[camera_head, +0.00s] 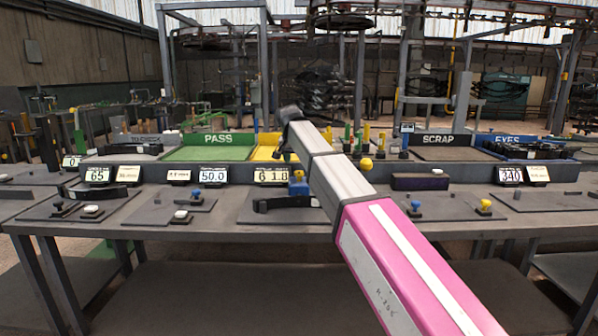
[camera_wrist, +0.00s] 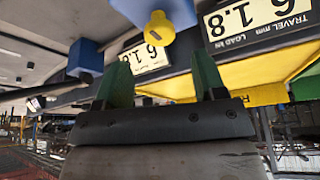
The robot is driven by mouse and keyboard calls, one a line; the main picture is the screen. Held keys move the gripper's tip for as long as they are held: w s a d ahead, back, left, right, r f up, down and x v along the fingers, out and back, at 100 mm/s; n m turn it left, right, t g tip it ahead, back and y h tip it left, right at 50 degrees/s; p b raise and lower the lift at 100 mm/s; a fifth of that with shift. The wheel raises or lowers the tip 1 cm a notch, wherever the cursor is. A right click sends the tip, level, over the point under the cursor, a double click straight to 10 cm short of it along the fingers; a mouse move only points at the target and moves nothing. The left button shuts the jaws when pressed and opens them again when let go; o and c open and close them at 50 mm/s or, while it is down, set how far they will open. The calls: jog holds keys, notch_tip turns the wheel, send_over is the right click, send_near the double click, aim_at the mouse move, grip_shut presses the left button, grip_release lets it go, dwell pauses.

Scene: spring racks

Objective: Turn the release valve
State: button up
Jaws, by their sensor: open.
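A yellow round knob (camera_wrist: 160,28) on a blue block (camera_wrist: 150,8) is in the wrist view, above the space between my fingers; I cannot tell for sure that this is the release valve. My gripper (camera_wrist: 162,82) has its two green fingers apart with nothing between them, and the knob is apart from them. A second blue block (camera_wrist: 85,58) is to the left in the wrist view. In the head view a blue-topped fixture (camera_head: 298,185) stands on the bench below my gripper, and a yellow knob (camera_head: 366,163) shows right of my arm.
Behind are a green PASS tray (camera_head: 208,153), a yellow tray (camera_head: 265,152) and a SCRAP tray (camera_head: 455,154). My arm hides part of the bench.

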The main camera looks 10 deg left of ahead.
aim_at(299, 172)
jog(key=x, duration=0.6)
jog(key=c, duration=0.9)
